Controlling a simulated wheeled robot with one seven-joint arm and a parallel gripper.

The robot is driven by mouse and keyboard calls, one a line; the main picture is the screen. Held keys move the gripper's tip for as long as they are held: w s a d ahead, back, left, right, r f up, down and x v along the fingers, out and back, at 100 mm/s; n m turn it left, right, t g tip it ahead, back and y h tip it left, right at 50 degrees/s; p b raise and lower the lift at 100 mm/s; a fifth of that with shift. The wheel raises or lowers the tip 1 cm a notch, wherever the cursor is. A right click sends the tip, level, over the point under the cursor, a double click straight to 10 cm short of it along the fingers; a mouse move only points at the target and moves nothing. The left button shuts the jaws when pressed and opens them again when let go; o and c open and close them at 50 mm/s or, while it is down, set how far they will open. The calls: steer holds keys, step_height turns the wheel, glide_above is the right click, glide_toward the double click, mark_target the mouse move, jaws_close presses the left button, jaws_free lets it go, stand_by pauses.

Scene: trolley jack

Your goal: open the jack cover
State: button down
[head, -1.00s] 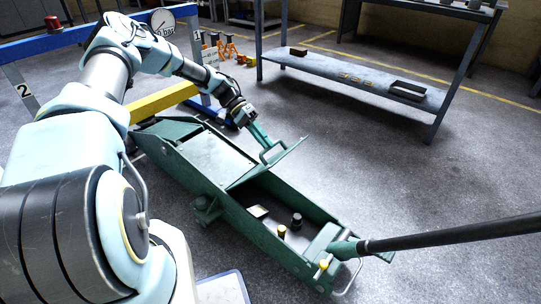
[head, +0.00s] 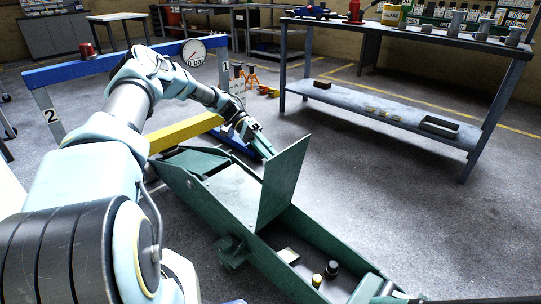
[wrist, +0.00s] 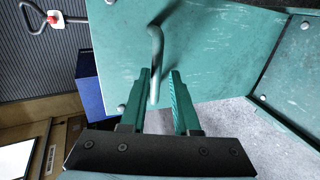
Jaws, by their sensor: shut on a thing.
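The green trolley jack (head: 190,197) lies along the floor in the head view. Its flat green cover (head: 285,180) stands steeply raised, close to upright, at the near end of the top plate. In the wrist view the cover (wrist: 205,60) fills the upper middle, with a bent bar handle (wrist: 157,45) on its face. My gripper (wrist: 161,80) has its two green fingers shut on this handle, one on either side. In the head view my gripper (head: 264,149) is at the cover's far side, which hides the handle there.
The open bay below the cover holds a black-topped peg (head: 331,268), a brass-coloured peg (head: 317,281) and a pale block (head: 287,256). A blue frame with a yellow beam (head: 185,132) stands behind the jack. A workbench (head: 400,105) stands at right, with clear floor between.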

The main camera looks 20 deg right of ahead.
steer(key=shift+a+f, duration=0.2)
steer(key=shift+f, duration=0.6)
steer(key=c, duration=0.8)
jaws_free()
steer(key=shift+w, duration=0.1)
steer(key=shift+c, duration=0.2)
steer(key=shift+r, duration=0.15)
steer(key=v, duration=1)
steer(key=shift+w+r, duration=0.25)
steer(key=shift+r, duration=0.15)
